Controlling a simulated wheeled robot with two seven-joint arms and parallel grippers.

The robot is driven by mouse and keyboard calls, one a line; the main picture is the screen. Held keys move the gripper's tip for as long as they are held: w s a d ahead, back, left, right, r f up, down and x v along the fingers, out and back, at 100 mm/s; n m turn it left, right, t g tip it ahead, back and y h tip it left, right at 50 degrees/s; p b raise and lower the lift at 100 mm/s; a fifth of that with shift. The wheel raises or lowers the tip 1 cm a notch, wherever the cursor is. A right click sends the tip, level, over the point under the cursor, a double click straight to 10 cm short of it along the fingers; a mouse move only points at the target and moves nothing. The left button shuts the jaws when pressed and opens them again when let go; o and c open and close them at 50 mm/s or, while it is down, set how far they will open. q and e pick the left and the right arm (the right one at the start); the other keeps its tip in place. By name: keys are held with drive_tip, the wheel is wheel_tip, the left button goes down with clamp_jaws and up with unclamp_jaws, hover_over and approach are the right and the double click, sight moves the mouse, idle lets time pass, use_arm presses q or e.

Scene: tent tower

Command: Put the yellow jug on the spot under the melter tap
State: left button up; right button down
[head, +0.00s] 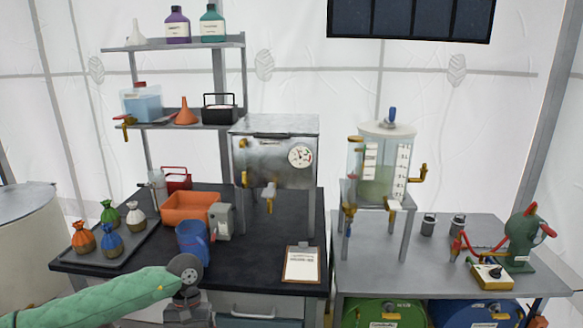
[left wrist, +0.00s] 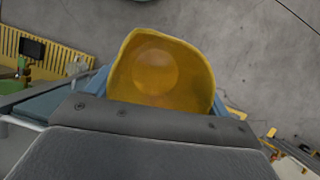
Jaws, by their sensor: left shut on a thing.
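The yellow jug (left wrist: 160,70) fills the middle of the left wrist view, seen from above into its open mouth. My left gripper (left wrist: 158,95) is shut on it, with blue fingers at its two sides. In the head view my left arm reaches in at the bottom left; the jug and fingertips are out of sight there. The steel melter box (head: 275,155) with a dial stands on legs on the black bench (head: 250,262). Its tap (head: 269,197) hangs at the front, above bare bench top. My right gripper is not in view.
A blue jug (head: 192,243), a grey box (head: 221,222) and an orange bin (head: 190,208) stand left of the melter. A clipboard (head: 301,264) lies at the front right. A tray (head: 103,250) holds several tied bags. A clear tank (head: 380,170) stands on the right-hand table.

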use_arm(q)
drive_tip(key=d, duration=0.3)
drive_tip(key=shift+s+d+f+m, duration=0.25)
drive_tip(key=shift+d+f+m, duration=0.05)
drive_tip(key=shift+f+m, duration=0.1)
drive_tip(key=shift+w+d+r, duration=0.3)
drive_tip(key=shift+w+r, duration=0.05)
drive_tip(key=shift+r, duration=0.15)
drive_tip(key=shift+w+d+r, duration=0.3)
drive_tip(key=shift+w+r, duration=0.05)
drive_tip(key=shift+r, duration=0.1)
